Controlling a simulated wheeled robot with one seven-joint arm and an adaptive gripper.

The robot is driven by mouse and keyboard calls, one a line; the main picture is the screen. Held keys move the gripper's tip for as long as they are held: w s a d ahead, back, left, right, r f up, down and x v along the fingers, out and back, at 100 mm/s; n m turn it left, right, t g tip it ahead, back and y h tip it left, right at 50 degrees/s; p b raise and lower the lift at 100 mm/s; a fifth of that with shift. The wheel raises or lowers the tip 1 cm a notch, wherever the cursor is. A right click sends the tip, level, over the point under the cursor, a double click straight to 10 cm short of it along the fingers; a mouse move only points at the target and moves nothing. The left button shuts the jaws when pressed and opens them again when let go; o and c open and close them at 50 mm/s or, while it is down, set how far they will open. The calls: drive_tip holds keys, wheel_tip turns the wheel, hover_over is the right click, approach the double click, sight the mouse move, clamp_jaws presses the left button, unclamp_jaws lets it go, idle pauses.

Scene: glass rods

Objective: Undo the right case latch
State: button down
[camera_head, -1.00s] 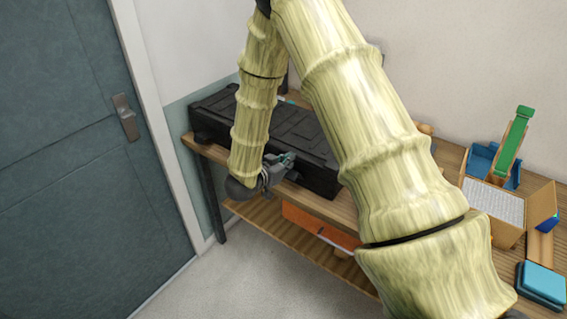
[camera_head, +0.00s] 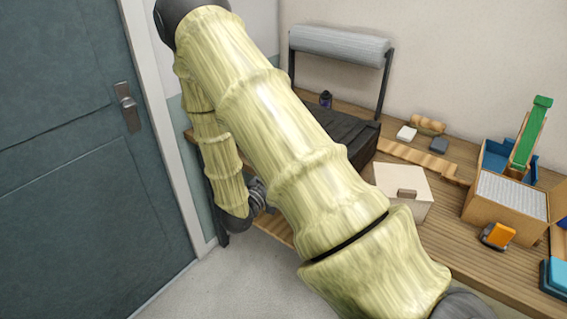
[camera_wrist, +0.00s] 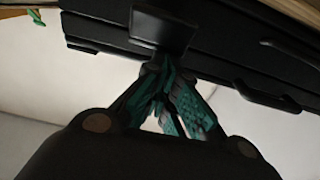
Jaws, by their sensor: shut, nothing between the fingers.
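The black case (camera_head: 352,128) lies on the wooden table, largely hidden behind my arm in the head view. In the wrist view the case (camera_wrist: 225,50) spans the top of the picture. A black latch (camera_wrist: 163,25) stands out from its front edge at upper middle. Which case latch this is, I cannot tell. My gripper (camera_wrist: 162,72) is shut and empty, its green-padded fingertips right at the lower edge of that latch. Whether they touch it, I cannot tell. In the head view the gripper (camera_head: 257,192) is partly hidden behind my arm.
A black handle-like part (camera_wrist: 268,97) sticks out right of the fingers in the wrist view. On the table stand a cream box (camera_head: 402,190), a wooden box with a grey top (camera_head: 510,203) and an orange item (camera_head: 497,235). A paper roll (camera_head: 338,46) stands behind the case.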

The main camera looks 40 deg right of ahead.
drive_tip(key=shift+a+f, duration=0.4)
drive_tip(key=shift+f, duration=0.1)
drive_tip(key=s+a+f+b, duration=0.1)
drive_tip(key=a+f+b, duration=0.1)
drive_tip(key=a, duration=0.7)
drive_tip(key=shift+s+f, duration=0.25)
drive_tip(key=shift+f, duration=0.1)
drive_tip(key=shift+d, duration=0.1)
drive_tip(key=s+a+f+n+t+y, duration=0.2)
drive_tip(key=a+f+n+y, duration=0.25)
drive_tip(key=f, duration=0.65)
drive_tip(key=s+a+f+n+t+y, duration=0.1)
drive_tip(key=a+f+n+t+y, duration=0.15)
drive_tip(key=f+n+y, duration=0.55)
drive_tip(key=s+a+f+n+g+y, duration=0.1)
drive_tip(key=s+a+f+g+y, duration=0.1)
drive_tip(key=s+a+f, duration=0.2)
drive_tip(key=s+a+f+n+g+y, duration=0.1)
drive_tip(key=s+a+f+g+y, duration=0.1)
drive_tip(key=s, duration=0.9)
drive_tip(key=s+a+f+n+g+y, duration=0.1)
drive_tip(key=s+a+f+g+y, duration=0.1)
drive_tip(key=s+a+f, duration=0.5)
drive_tip(key=shift+s+a+g, duration=0.3)
drive_tip(key=shift+a+g, duration=0.15)
drive_tip(key=shift+g, duration=0.3)
